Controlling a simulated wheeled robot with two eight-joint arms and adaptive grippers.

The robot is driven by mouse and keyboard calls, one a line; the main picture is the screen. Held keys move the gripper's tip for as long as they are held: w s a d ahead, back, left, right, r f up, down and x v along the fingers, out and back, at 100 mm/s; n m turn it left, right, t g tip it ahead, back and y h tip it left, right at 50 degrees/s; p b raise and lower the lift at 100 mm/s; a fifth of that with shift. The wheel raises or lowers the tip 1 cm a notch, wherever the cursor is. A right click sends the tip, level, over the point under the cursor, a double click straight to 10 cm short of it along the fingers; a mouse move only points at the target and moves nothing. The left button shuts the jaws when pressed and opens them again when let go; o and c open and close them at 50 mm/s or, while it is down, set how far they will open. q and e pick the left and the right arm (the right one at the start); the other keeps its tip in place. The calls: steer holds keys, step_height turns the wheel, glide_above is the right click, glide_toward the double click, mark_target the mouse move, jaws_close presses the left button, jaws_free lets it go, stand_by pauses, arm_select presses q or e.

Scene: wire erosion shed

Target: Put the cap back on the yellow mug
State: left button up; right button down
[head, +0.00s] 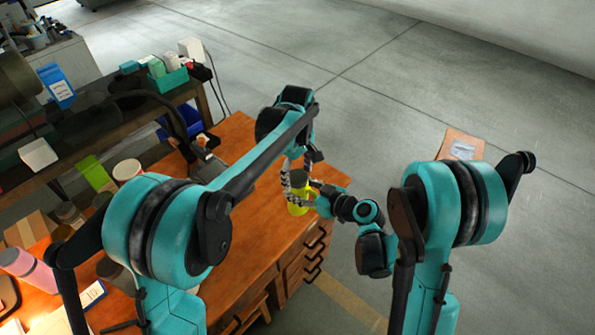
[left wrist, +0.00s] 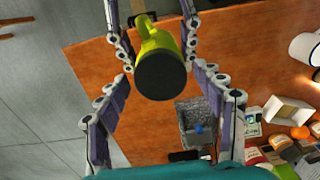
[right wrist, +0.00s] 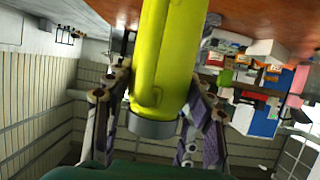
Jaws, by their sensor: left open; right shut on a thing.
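The yellow mug (head: 298,208) is near the table's far right edge, apparently upright. It also shows in the left wrist view (left wrist: 153,40) with its handle at the top, and in the right wrist view (right wrist: 165,50). A dark grey cap (left wrist: 160,76) covers its mouth end; the cap's side shows in the right wrist view (right wrist: 152,124). I cannot tell whether it is fully seated. My left gripper (head: 297,181) is above the mug, its fingers open on either side of the cap. My right gripper (right wrist: 165,66) is shut on the mug's body from the right.
The wooden table (head: 232,130) is clear around the mug. A grey box with a blue thing in it (left wrist: 196,118) stands nearby. A white cup (left wrist: 305,48) and several small boxes are farther off. A shelf (head: 100,120) with bins runs along the left.

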arm_select(q)
steer(key=c, duration=1.2)
steer(key=m, duration=1.8)
steer(key=o, duration=1.4)
steer(key=shift+c, duration=0.2)
step_height(320, 180, up, 12)
